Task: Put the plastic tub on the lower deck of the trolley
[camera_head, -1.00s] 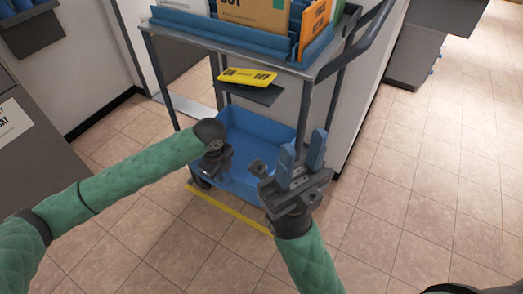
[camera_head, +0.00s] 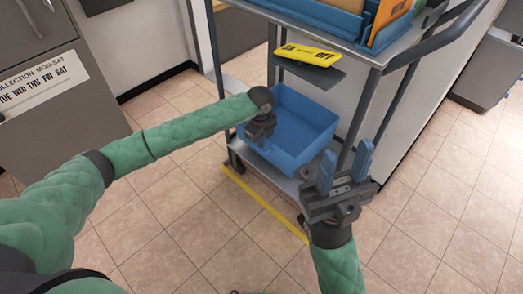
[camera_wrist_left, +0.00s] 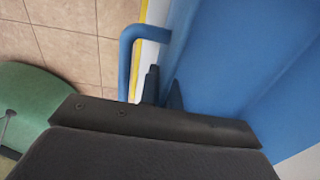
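The plastic tub (camera_head: 312,116) is a blue open box with a bar handle, which shows in the left wrist view (camera_wrist_left: 126,62). It sits on the lower deck (camera_head: 277,181) of the trolley, between the legs, and looks empty. My left gripper (camera_head: 258,138) is at the tub's left wall. In the left wrist view its dark fingers (camera_wrist_left: 163,91) stand close together on either side of the wall's edge, inside the handle's loop. My right gripper (camera_head: 344,158) has blue fingers, spread apart and empty, in front of the trolley's right leg.
The upper deck (camera_head: 305,35) carries blue trays with folders. A yellow sign (camera_head: 307,55) lies on a small dark shelf (camera_head: 306,70) above the tub. A yellow floor line (camera_head: 262,204) runs before the trolley. A grey collection box (camera_head: 50,110) stands left. The tiled floor at right is clear.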

